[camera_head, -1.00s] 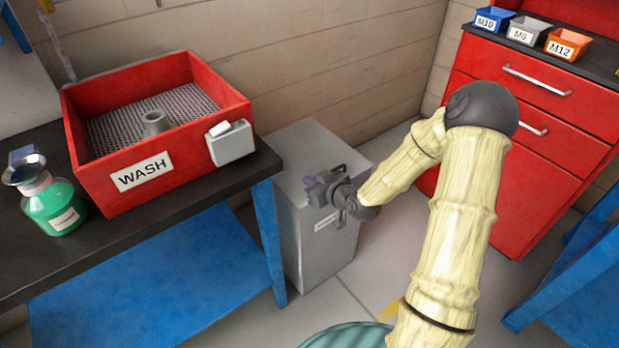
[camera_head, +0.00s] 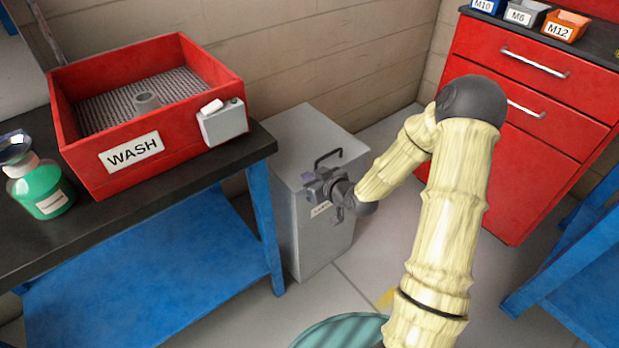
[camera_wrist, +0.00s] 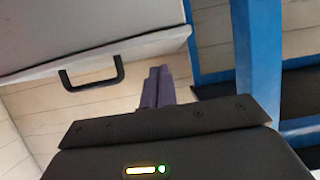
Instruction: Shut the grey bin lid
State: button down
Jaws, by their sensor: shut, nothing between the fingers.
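The grey bin (camera_head: 320,240) stands on the floor beside the bench. Its grey lid (camera_head: 300,132) looks about level on top in the head view; I cannot tell whether a small gap is left under it. The lid's dark handle (camera_head: 328,155) is near the front edge. My gripper (camera_head: 310,179) is shut and empty, at the front of the bin just below the handle. In the wrist view my shut purple fingers (camera_wrist: 158,87) are beside the handle (camera_wrist: 92,76), apart from it in the picture. The lid edge (camera_wrist: 110,52) crosses the upper left. My gripper hides part of the bin's front label.
The black bench (camera_head: 215,172) with blue legs (camera_head: 265,225) stands close on the left. It bears a red WASH tray (camera_head: 90,172) and a green bottle (camera_head: 42,192). A red drawer cabinet (camera_head: 560,105) is at the right. Floor (camera_head: 385,145) is open between bin and cabinet.

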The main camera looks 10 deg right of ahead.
notch_tip(320, 180, up, 4)
jog(key=p, duration=0.3)
jog(key=s+d+f, duration=0.3)
jog(key=s+d, duration=0.1)
jog(key=s, duration=0.4)
jog(key=shift+s+d+f, duration=0.15)
jog(key=shift+s+f, duration=0.1)
jog(key=shift+s, duration=0.05)
jog(key=s+a+r+m+g+h, duration=0.1)
jog(key=s+r+m+g+h, duration=0.45)
jog(key=s+r+g, duration=0.7)
notch_tip(320, 180, up, 26)
jog(key=s+t+p, duration=0.2)
jog(key=t+p, duration=0.1)
jog(key=p, duration=2.3)
jog(key=shift+s+a+f, duration=0.15)
jog(key=shift+f, duration=0.1)
